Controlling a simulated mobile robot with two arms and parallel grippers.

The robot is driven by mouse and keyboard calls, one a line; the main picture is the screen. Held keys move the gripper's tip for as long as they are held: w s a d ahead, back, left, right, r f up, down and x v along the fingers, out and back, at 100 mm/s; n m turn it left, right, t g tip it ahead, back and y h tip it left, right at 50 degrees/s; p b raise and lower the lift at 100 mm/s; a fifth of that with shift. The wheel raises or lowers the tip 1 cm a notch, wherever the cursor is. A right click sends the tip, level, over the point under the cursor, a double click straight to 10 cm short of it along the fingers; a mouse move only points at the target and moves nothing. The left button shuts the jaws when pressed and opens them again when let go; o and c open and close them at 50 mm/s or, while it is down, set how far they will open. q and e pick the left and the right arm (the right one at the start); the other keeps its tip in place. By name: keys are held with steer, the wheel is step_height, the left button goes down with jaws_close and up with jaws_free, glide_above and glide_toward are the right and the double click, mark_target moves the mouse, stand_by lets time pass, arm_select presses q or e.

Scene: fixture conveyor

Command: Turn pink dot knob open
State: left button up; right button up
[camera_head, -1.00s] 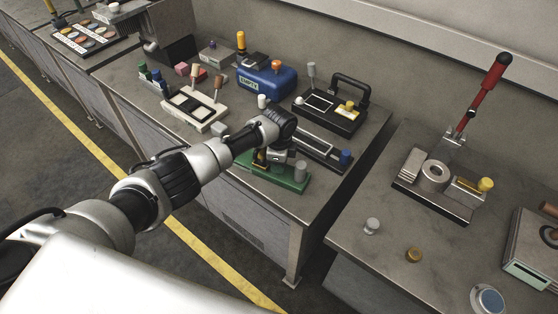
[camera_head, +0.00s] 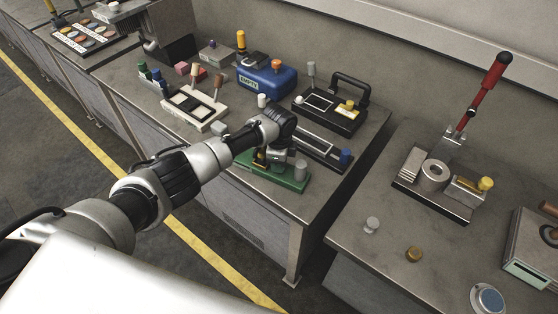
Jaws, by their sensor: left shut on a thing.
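My left arm reaches across the bench to a green fixture (camera_head: 289,183) near its front edge. My left gripper (camera_head: 266,163) points down at the left part of this fixture and is shut on a small part there, apparently a knob. My gripper and wrist hide most of that part, and I cannot make out a pink dot. A grey cylinder (camera_head: 301,169) stands upright at the right end of the green fixture, apart from the gripper. My right gripper is not in view.
A white-based fixture with two levers (camera_head: 196,110), a blue box (camera_head: 266,80) and a black-handled fixture (camera_head: 333,106) stand farther back. A gap separates the right bench (camera_head: 385,268).

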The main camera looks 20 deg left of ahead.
arm_select(q)
steer(key=o, duration=0.9)
steer(key=shift+r, duration=0.1)
steer(key=shift+o, duration=0.2)
step_height(320, 180, up, 11)
steer(key=b, duration=0.1)
steer(key=shift+b, duration=0.3)
